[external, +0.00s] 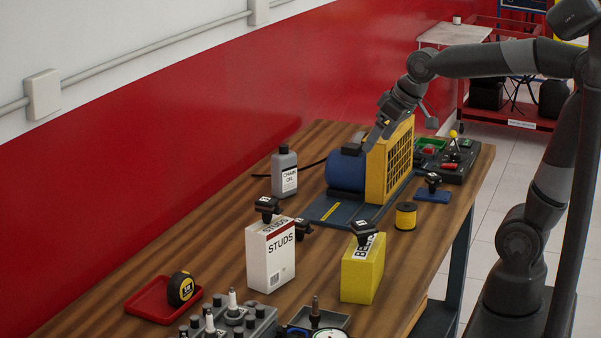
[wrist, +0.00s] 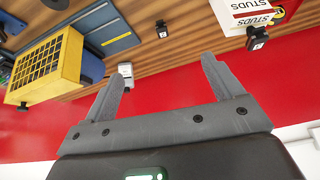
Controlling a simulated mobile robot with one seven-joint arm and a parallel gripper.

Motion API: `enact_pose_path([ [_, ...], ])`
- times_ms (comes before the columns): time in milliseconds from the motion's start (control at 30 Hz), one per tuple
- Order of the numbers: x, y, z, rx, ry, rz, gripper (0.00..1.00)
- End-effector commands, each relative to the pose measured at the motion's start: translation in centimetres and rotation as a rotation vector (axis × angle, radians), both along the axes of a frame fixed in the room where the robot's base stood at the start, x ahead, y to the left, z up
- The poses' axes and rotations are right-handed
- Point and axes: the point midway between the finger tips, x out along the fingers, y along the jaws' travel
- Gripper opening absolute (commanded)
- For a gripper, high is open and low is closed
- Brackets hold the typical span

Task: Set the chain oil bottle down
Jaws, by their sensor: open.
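The chain oil bottle (external: 285,173), grey with a white label, stands upright on the wooden bench (external: 215,240), left of the blue motor. It also shows small in the wrist view, just past the left fingertip (wrist: 126,70). My gripper (external: 380,130) is above the blue motor and the yellow guard in the external view, off to the right of the bottle. In the wrist view my gripper (wrist: 162,68) has its two fingers spread apart with nothing between them. The bottle is apart from the fingers.
The yellow guard (external: 388,165) and blue motor (external: 346,168) stand close under my gripper. A STUDS box (external: 270,258) and a yellow box (external: 362,272) stand nearer the front. The red wall (external: 200,130) runs behind the bench.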

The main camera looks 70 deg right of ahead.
Motion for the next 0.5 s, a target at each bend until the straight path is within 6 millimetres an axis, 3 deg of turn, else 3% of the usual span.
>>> enact_pose_path([
  [33, -2.2, 0.9, -0.3, -0.003, -0.001, 0.019, 0.85],
  [200, -8.1, 3.0, -2.2, -0.014, 0.011, 0.07, 0.85],
  [333, -11.1, 3.8, -3.6, -0.023, 0.018, 0.095, 0.85],
  [500, -12.7, 4.1, -4.5, -0.028, 0.022, 0.107, 0.85],
])
